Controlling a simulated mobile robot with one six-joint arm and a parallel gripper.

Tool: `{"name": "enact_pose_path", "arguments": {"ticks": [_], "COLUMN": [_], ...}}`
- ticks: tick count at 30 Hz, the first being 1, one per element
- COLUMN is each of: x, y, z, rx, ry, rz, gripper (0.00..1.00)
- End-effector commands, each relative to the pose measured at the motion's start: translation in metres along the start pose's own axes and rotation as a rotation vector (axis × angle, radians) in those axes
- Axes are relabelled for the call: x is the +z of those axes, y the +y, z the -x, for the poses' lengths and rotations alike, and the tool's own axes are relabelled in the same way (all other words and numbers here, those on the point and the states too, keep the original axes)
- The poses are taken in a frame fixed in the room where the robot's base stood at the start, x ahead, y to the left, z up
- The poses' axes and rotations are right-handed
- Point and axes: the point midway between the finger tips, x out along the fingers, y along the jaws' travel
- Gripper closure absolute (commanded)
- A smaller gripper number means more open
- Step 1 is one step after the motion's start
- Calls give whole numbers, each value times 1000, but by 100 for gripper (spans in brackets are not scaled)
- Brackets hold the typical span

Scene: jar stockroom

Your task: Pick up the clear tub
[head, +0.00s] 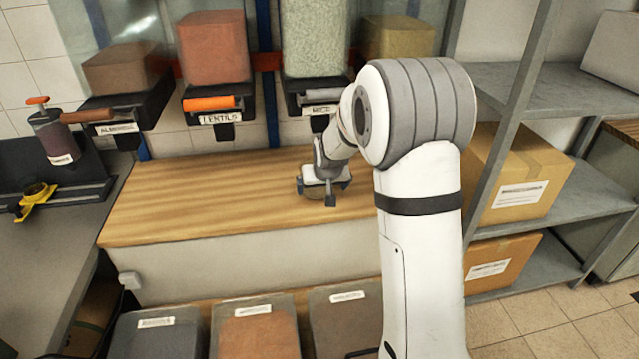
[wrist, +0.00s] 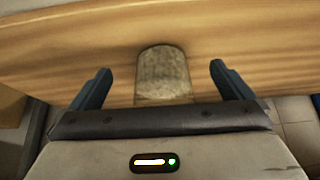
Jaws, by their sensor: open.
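The clear tub (wrist: 163,74) shows in the wrist view on the wooden counter, with a dull grey-beige look. It is between the two blue fingers of my gripper (wrist: 160,70), with a gap on each side. Its near end is hidden by the gripper's body. In the head view my gripper (head: 325,188) is low over the right part of the counter, and I cannot make out the tub there. My gripper is open and holds nothing.
The wooden counter (head: 190,205) is bare to the left. Dispensers hang above it, including a lentils one (head: 212,70). A grey shelf (head: 570,190) with cardboard boxes (head: 520,175) stands right. Bins (head: 258,330) sit below. A dark worktop with a pump jar (head: 52,135) is left.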

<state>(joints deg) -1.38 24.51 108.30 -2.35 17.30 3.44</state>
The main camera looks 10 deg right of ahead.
Motion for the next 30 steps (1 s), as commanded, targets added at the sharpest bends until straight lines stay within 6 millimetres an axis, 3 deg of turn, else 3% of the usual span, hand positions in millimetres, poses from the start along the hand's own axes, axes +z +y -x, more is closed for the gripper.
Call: {"name": "enact_pose_path", "arguments": {"ticks": [6, 16, 21, 25, 30], "x": [-40, -62, -85, -84, -84], "y": [0, 0, 0, 0, 0], "z": [-21, -35, -47, -68, -78], "rx": [0, 0, 0, 0, 0], "ry": [0, -2, -1, -4, -2], "rz": [0, 0, -1, 0, 0], "gripper": [0, 0, 0, 0, 0]}}
